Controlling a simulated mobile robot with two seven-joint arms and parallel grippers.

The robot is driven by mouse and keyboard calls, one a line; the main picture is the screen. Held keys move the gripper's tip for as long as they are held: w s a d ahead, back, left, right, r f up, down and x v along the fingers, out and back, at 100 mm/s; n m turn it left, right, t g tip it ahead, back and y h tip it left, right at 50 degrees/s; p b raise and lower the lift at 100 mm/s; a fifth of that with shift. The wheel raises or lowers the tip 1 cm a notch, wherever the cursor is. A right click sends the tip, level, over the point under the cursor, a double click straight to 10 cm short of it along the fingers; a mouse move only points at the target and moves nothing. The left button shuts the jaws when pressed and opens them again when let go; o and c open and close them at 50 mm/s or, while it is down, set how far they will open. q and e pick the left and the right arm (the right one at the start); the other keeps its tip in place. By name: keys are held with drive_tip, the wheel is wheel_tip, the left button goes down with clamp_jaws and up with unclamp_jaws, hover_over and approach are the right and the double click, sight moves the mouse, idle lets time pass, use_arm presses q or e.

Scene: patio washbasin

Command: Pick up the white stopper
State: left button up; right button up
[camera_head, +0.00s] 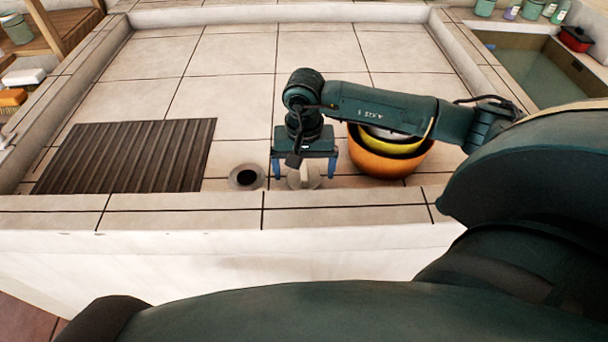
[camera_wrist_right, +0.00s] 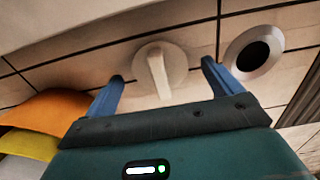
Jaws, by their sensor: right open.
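The white stopper (camera_head: 303,178) is a round disc with a raised bar grip, lying on the tiled basin floor near the front wall. In the right wrist view the white stopper (camera_wrist_right: 158,72) lies ahead of and between the fingertips, with its bar pointing toward the gripper. My right gripper (camera_head: 304,176) points down over it, open, with a blue finger on each side; its fingers also show in the right wrist view (camera_wrist_right: 163,70). No contact with the stopper is visible. My left gripper is not in view.
The drain hole (camera_head: 246,177) with a metal ring is just left of the stopper. Nested orange and yellow bowls (camera_head: 390,164) stand close on the right, partly under my arm. A dark ribbed mat (camera_head: 130,156) lies left. The low front wall (camera_head: 340,214) runs close by.

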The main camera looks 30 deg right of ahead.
drive_tip(key=shift+f, duration=0.55)
drive_tip(key=c, duration=1.1)
